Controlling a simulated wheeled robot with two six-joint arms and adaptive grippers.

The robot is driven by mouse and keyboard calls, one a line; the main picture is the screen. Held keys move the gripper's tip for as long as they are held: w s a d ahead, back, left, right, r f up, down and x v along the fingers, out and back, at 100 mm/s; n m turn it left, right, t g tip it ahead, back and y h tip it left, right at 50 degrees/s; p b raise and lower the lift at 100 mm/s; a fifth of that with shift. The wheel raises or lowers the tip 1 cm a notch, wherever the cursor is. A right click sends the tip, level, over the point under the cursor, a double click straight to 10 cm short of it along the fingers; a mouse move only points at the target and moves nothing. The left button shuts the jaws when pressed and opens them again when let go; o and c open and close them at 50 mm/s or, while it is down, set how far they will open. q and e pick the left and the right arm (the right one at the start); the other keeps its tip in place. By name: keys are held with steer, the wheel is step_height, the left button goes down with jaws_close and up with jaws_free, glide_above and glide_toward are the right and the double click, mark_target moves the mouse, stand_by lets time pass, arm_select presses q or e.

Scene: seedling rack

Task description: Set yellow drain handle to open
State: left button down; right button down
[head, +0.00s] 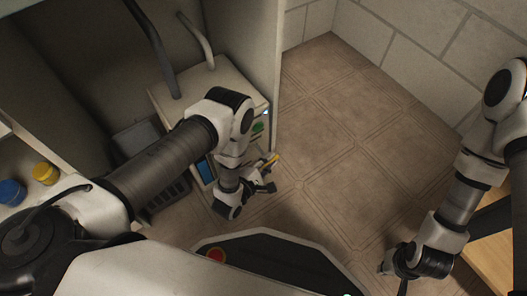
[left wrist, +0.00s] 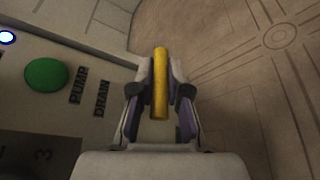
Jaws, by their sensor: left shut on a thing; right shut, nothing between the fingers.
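The yellow drain handle (left wrist: 160,85) stands out from the front panel of a pale cabinet. In the left wrist view it lies lengthwise between the two fingers of my left gripper (left wrist: 160,92), which is shut on it. In the head view the handle's yellow end (head: 271,160) shows beside my left gripper (head: 264,181), low on the panel. The handle's pivot is hidden by the fingers. My right gripper (head: 400,279) is shut and empty near the bottom right, far from the handle.
The panel carries a green button (left wrist: 46,75), PUMP and DRAIN labels and a lit indicator (left wrist: 6,37). Grey pipes (head: 155,45) rise from the cabinet top (head: 205,86). A dark crate (head: 165,190) stands left. Tiled floor (head: 340,150) is clear on the right.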

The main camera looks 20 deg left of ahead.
arm_select(q)
steer(key=shift+s+d+f, duration=0.1)
steer(key=shift+s+d, duration=0.05)
steer(key=c, duration=1.1)
jaws_free()
steer(key=shift+c, duration=0.2)
steer(key=v, duration=0.7)
steer(key=shift+s, duration=0.2)
